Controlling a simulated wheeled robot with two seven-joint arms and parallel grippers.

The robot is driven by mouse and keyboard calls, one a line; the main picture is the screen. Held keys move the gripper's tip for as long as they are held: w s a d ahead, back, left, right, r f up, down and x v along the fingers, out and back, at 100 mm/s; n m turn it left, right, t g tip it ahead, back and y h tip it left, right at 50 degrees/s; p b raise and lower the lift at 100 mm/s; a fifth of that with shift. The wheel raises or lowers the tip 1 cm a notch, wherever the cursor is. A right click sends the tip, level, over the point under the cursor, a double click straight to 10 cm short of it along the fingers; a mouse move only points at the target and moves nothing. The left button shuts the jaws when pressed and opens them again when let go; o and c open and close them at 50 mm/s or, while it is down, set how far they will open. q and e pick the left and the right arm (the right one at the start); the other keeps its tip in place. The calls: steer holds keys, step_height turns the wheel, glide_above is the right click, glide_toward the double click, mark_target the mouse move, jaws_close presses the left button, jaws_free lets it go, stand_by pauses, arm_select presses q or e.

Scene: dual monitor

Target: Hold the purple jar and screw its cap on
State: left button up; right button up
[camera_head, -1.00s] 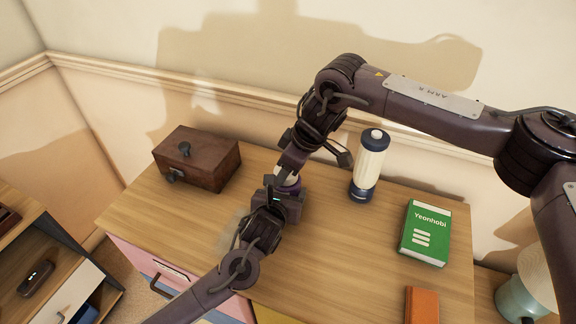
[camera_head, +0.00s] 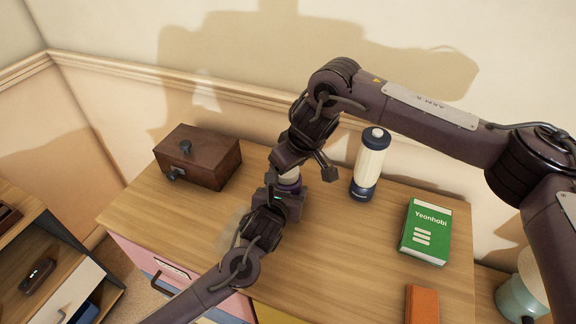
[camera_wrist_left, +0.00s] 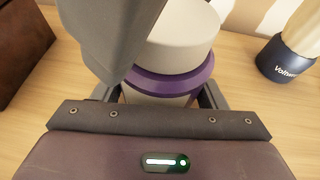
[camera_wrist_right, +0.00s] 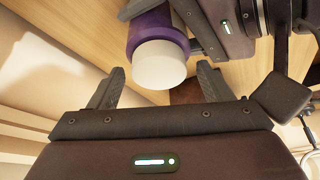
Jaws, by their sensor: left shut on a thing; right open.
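The purple jar (camera_head: 292,187) stands upright at the back of the wooden desk, mostly hidden by my arms in the head view. My left gripper (camera_head: 283,192) is shut on the jar's body from the front. In the left wrist view the jar shows a purple band (camera_wrist_left: 178,84) under a white cap (camera_wrist_left: 190,50). The cap sits on top of the jar; whether it is tight I cannot tell. My right gripper (camera_wrist_right: 161,83) is open just above the cap, which shows between its fingers in the right wrist view. I cannot see it touching the cap.
A brown wooden box (camera_head: 198,157) stands at the back left. A white bottle with dark blue ends (camera_head: 370,165) stands close on the right of the jar. A green book (camera_head: 425,232) and an orange block (camera_head: 422,305) lie further right. The desk's middle is clear.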

steer(key=shift+r, duration=2.25)
steer(key=shift+c, duration=0.4)
